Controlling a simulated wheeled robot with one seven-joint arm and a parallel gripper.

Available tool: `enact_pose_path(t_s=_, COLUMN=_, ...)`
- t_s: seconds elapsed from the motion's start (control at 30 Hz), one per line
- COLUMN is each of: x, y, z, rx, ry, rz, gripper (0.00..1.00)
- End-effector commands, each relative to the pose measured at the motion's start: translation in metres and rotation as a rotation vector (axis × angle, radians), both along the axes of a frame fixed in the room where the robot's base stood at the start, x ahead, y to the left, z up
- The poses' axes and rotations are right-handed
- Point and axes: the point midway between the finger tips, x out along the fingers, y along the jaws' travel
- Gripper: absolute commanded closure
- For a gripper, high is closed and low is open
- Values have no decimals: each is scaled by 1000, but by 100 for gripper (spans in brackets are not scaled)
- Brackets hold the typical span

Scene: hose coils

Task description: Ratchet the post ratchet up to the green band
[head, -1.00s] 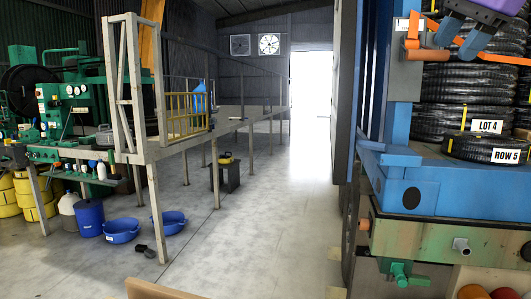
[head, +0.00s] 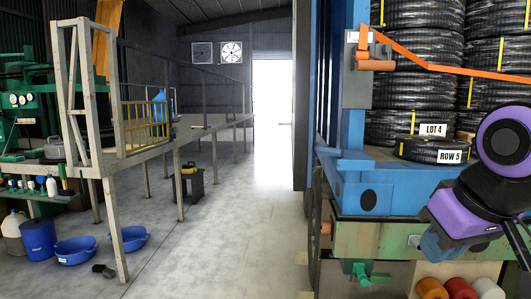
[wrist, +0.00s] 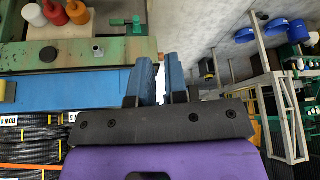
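The post ratchet is an orange fitting with a handle (head: 376,65) on a grey plate on the blue post (head: 355,120) in the head view. An orange strap (head: 425,62) runs from it to the right across the hose stacks. I cannot make out a green band on the post. My gripper (head: 445,248) is at the lower right of the head view, below and right of the ratchet and apart from it. In the wrist view my gripper's two blue fingers (wrist: 161,82) stand a narrow gap apart, with nothing between them. The ratchet does not show clearly there.
Black hose coils (head: 415,60) are stacked behind the strap, with a flat coil labelled ROW 5 (head: 410,152) on the blue bed (head: 355,192). A green valve (head: 362,275) sticks out below. Left are a workbench frame (head: 105,165) and blue tubs (head: 75,250).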

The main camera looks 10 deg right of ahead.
Motion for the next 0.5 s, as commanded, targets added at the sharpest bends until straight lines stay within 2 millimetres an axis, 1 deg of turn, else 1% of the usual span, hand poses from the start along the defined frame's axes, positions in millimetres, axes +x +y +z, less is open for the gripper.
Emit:
enact_pose_path(t_s=0.1, x=1, y=0, z=2, rx=1, ry=0, rz=-2, gripper=100)
enact_pose_path(t_s=0.17, x=4, y=0, z=8, rx=0, ry=-2, rz=-5, gripper=100)
enact_pose_path(t_s=0.27, x=18, y=-1, z=33, rx=-4, ry=-12, rz=-17, gripper=100)
enact_pose_path(t_s=0.37, x=41, y=-3, z=76, rx=-11, ry=-27, rz=-37, gripper=100)
enact_pose_path(t_s=0.4, x=52, y=-4, z=96, rx=-15, ry=-35, rz=-47, gripper=100)
enact_pose_path(t_s=0.47, x=67, y=-5, z=127, rx=-21, ry=-46, rz=-62, gripper=100)
enact_pose_path(t_s=0.5, x=77, y=-6, z=147, rx=-24, ry=-53, rz=-73, gripper=100)
